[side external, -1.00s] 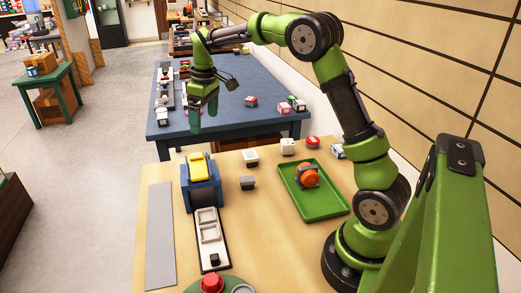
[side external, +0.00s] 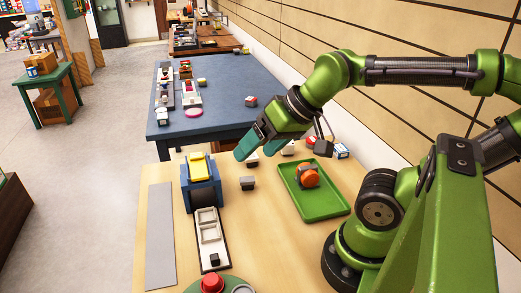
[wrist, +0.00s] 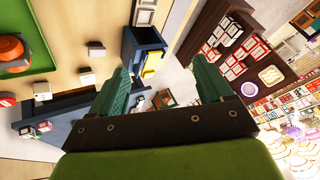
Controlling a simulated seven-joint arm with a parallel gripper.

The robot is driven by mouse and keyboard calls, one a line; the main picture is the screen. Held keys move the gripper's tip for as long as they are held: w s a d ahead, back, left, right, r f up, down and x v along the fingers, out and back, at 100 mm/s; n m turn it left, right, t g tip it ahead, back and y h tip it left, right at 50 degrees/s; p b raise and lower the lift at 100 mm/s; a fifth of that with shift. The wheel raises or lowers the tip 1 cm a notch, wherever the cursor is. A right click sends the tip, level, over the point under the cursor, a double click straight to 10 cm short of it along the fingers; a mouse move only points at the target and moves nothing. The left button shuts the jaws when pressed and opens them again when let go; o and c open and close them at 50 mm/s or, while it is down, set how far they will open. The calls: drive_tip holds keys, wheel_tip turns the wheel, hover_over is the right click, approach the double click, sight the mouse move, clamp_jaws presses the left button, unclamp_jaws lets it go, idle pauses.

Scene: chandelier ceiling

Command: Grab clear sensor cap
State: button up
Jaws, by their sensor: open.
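My gripper (side external: 252,147) is open and empty, above the far part of the wooden table; its two teal fingers also show apart in the wrist view (wrist: 161,66). I cannot make out a clear sensor cap for certain. A small grey block with a pale top (side external: 247,183) stands right of the blue bin (side external: 203,194). A similar pale-topped piece (side external: 252,161) is partly hidden by my fingers. A white piece (side external: 288,149) lies farther right, partly covered by my gripper. In the wrist view, small white pieces (wrist: 86,78) lie left of my fingers.
The blue bin has a yellow top piece (side external: 199,168). A green tray (side external: 324,210) holds an orange round object (side external: 308,175). A narrow tray (side external: 223,250) with white square frames lies in front of the bin. A grey strip (side external: 160,235) lies left. A red button (side external: 212,284) is nearest.

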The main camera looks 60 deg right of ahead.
idle(0.3)
drive_tip(key=w+d+f+n+g+h, duration=0.1)
drive_tip(key=w+d+f+n+g, duration=0.2)
drive_tip(key=w+d, duration=0.5)
drive_tip(key=w+d+f+n+g, duration=0.2)
drive_tip(key=w+d+n, duration=0.25)
drive_tip(key=w, duration=0.65)
drive_tip(key=w+d+f+n+g+h, duration=0.1)
drive_tip(key=w+d+f+n+g, duration=0.25)
drive_tip(key=w, duration=0.65)
drive_tip(key=shift+n+t, duration=0.3)
drive_tip(key=shift+t, duration=0.35)
drive_tip(key=f, duration=0.3)
drive_tip(key=d+f, duration=0.1)
drive_tip(key=f, duration=0.6)
drive_tip(key=shift+s+d+f, duration=0.1)
drive_tip(key=shift+d, duration=0.2)
drive_tip(key=shift+w+a+f, duration=0.1)
drive_tip(key=shift+w+f, duration=0.1)
drive_tip(key=shift+f, duration=1.15)
drive_tip(key=shift+w+a+f, duration=0.1)
drive_tip(key=shift+w+f, duration=0.05)
drive_tip(key=shift+f, duration=1.2)
drive_tip(key=shift+c, duration=0.2)
